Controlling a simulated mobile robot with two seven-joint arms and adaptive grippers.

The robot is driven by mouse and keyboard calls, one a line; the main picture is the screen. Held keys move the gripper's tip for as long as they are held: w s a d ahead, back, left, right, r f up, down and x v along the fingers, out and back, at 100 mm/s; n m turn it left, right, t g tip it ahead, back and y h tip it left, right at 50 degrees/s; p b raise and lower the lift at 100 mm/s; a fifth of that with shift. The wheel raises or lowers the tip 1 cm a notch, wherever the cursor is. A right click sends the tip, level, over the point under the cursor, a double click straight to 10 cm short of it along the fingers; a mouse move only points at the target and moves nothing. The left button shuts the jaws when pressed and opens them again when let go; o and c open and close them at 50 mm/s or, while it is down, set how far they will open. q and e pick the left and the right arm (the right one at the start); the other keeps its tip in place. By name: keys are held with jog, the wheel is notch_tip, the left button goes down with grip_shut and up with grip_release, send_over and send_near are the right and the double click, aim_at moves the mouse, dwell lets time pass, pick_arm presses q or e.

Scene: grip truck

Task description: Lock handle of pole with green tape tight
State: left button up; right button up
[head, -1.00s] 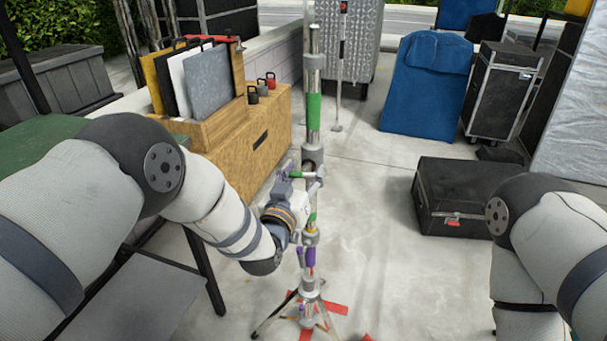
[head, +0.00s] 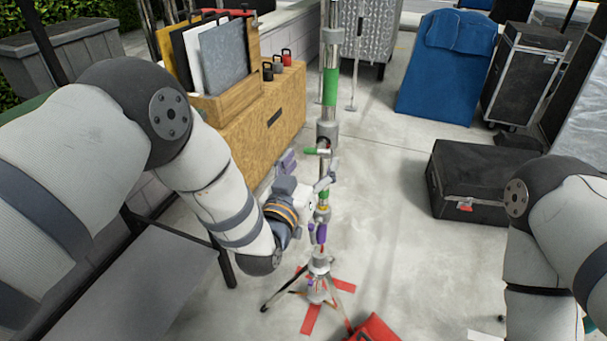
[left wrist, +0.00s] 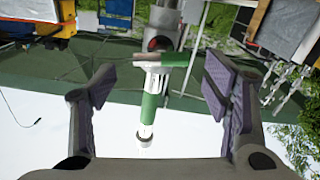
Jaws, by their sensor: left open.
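The silver pole with green tape (head: 330,85) stands upright on a tripod base. Below the tape is a grey collar (head: 327,133) with a green-ended lock handle (head: 317,151) sticking out sideways. The handle (left wrist: 163,60) also shows in the left wrist view, crossing the pole between my finger pads. My left gripper (head: 308,172) is open, just below and in front of the handle in the head view. Its purple-padded fingers (left wrist: 160,85) stand apart on either side of the pole, with no contact visible. My right gripper is out of view; only its arm shows at the right.
A lower collar with a purple handle (head: 321,233) is on the same stand. A wooden box with boards (head: 262,135) stands behind left. A black case (head: 470,180) lies to the right. A red bag (head: 375,329) and red tape are on the floor near the base.

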pick_arm(q)
jog(key=v, duration=0.6)
jog(key=shift+s, duration=0.4)
jog(key=shift+a, duration=0.1)
jog(key=s+a+f+g+y, duration=0.2)
jog(key=s+a+f+g, duration=0.3)
jog(key=s+f, duration=0.35)
jog(key=s+a+f+g+y, duration=0.1)
jog(key=s+a+f+g, duration=0.4)
jog(key=s+f, duration=0.4)
jog(key=s+a+f+g+y, duration=0.1)
jog(key=s+a+g, duration=0.2)
jog(key=s, duration=0.5)
jog(key=s+a+f+n+g, duration=0.1)
jog(key=s+a+g, duration=0.1)
jog(key=s, duration=0.7)
jog(key=s+a+f+n+g+y, duration=0.1)
jog(key=s+a+f+g, duration=0.1)
jog(key=s, duration=0.7)
jog(key=a+g, duration=0.1)
jog(key=g, duration=0.1)
jog(key=shift+a+g+y+p, duration=0.3)
jog(key=shift+g, duration=0.1)
jog(key=shift+s, duration=0.15)
